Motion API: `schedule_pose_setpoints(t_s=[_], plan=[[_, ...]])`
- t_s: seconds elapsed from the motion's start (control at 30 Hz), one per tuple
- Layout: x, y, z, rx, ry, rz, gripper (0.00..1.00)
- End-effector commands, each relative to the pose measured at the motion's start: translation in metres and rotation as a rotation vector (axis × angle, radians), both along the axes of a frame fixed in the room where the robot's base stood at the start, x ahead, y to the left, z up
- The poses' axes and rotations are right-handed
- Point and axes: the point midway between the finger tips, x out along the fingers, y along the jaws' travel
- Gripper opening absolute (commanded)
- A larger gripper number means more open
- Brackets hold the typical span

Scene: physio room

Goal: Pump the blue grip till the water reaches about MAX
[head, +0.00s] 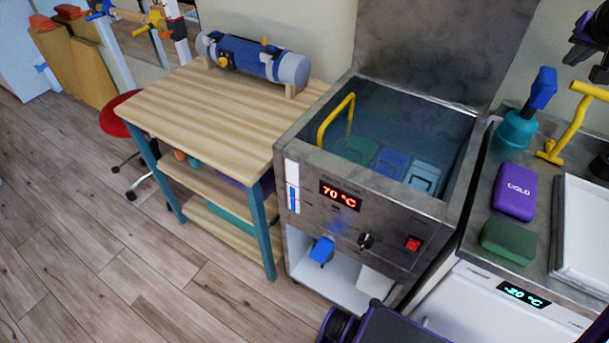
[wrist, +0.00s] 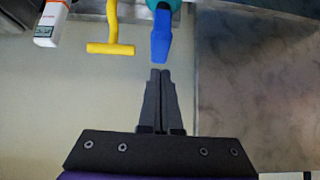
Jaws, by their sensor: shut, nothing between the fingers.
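The blue grip (head: 543,88) stands up, slightly tilted, from a teal pump body (head: 516,131) on the counter right of the steel tank (head: 330,165). In the wrist view the blue grip (wrist: 161,40) lies just beyond my fingertips, with a small gap in the picture. My gripper (wrist: 160,75) is shut and empty. In the head view only part of my dark gripper shows at the upper right edge, right of the grip. A white level gauge (head: 293,187) with a blue column is on the tank front; its markings are too small to read.
The tank lid (head: 425,45) is raised, and packs lie under the water. A yellow T-handled tool (head: 565,130) stands right of the pump. A purple COLD pack (head: 515,190), a green pack (head: 508,241) and a white tray (head: 585,235) are nearby.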

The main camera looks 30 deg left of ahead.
Motion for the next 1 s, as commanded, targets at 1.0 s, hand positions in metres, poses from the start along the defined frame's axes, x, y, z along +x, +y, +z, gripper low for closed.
schedule_pose_setpoints(t_s=[1.0], plan=[[0.006,0.004,0.052,0.000,0.006,0.000,0.00]])
